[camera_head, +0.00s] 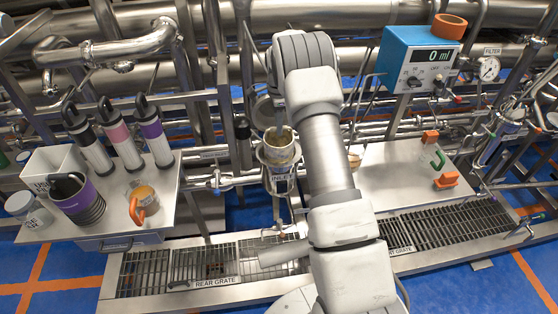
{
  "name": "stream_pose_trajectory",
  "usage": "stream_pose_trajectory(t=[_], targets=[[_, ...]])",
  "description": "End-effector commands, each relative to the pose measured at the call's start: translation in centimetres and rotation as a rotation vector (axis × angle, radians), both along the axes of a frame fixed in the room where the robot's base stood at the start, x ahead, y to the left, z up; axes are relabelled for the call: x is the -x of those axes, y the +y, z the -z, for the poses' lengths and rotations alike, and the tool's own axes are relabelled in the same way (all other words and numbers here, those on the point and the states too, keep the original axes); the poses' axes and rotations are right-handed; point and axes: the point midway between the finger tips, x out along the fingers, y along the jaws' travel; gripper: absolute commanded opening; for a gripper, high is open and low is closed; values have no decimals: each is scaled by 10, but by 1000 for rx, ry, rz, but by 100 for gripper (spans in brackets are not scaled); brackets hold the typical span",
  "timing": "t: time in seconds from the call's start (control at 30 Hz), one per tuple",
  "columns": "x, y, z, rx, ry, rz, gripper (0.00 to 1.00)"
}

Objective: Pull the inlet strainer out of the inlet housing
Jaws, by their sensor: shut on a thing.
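The inlet housing (279,180) is a steel cup-shaped body with an INLET label, standing upright left of my arm in the head view. The tan, round inlet strainer (281,152) shows at its top, within the rim. My gripper (276,131) points down at the strainer from above and is shut on it. The fingertips are small and partly hidden, so the exact grip is hard to see. I cannot tell how far the strainer sits inside the housing.
A left steel table (100,222) holds striped cylinders, a white bin, a jar and an orange-handled jug. A right table (385,185) holds an orange-and-green item. Pipes run close behind the housing; floor grates (215,262) lie in front.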

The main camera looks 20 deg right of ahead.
Motion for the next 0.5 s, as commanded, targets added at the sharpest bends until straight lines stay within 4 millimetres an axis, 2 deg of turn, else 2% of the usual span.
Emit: stream_pose_trajectory(t=[0.03, 0.5], targets=[[-1, 0, -8, 0, -2, 0, 0], [-1, 0, -45, 0, -2, -1, 0]])
